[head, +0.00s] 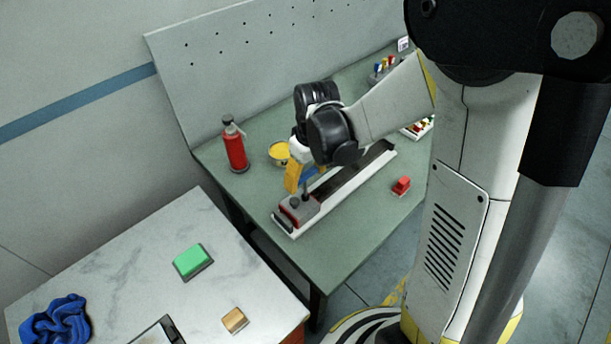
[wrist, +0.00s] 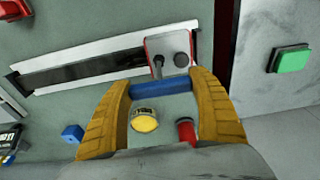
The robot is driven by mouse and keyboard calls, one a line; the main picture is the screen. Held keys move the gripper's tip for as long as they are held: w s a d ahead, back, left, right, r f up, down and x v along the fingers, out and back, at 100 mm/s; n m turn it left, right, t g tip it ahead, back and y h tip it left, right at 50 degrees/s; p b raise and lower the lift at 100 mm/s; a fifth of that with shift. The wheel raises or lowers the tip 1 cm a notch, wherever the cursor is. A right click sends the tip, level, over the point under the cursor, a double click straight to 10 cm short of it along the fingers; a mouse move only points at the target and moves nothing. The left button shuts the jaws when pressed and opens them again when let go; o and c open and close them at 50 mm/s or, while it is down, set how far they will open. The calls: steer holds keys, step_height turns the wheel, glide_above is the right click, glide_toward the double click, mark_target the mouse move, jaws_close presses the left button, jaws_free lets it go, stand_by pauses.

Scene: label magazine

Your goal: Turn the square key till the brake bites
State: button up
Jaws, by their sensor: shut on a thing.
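The long pale rail with a dark channel (head: 358,174) lies on the green bench and crosses the wrist view (wrist: 80,70). A grey carriage with red edges (head: 300,209) sits at its near end, and in the wrist view (wrist: 166,44) it bears a round dark knob (wrist: 181,60). My gripper (wrist: 161,86) has its orange fingers shut on the ends of a blue crossbar, which looks like the handle of the key (wrist: 160,88). A thin grey shank (wrist: 158,66) runs between the bar and the carriage. I cannot tell how deep its tip sits.
A red bottle (head: 236,150) and a yellow tin (head: 279,153) stand behind the rail. A red block (head: 401,186) lies at its right. A pale side table (head: 150,255) holds a green block (head: 193,261), a wooden block (head: 235,320) and a blue cloth (head: 57,320). The bench front is clear.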

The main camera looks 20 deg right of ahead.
stand_by(0.3)
steer(key=shift+m+b, duration=0.35)
steer(key=shift+m, duration=1.15)
steer(key=m, duration=0.2)
steer(key=shift+f+m+h+b, duration=0.1)
steer(key=shift+m+h+b, duration=0.2)
steer(key=shift+h+b, duration=0.1)
steer(key=shift+m, duration=1.7)
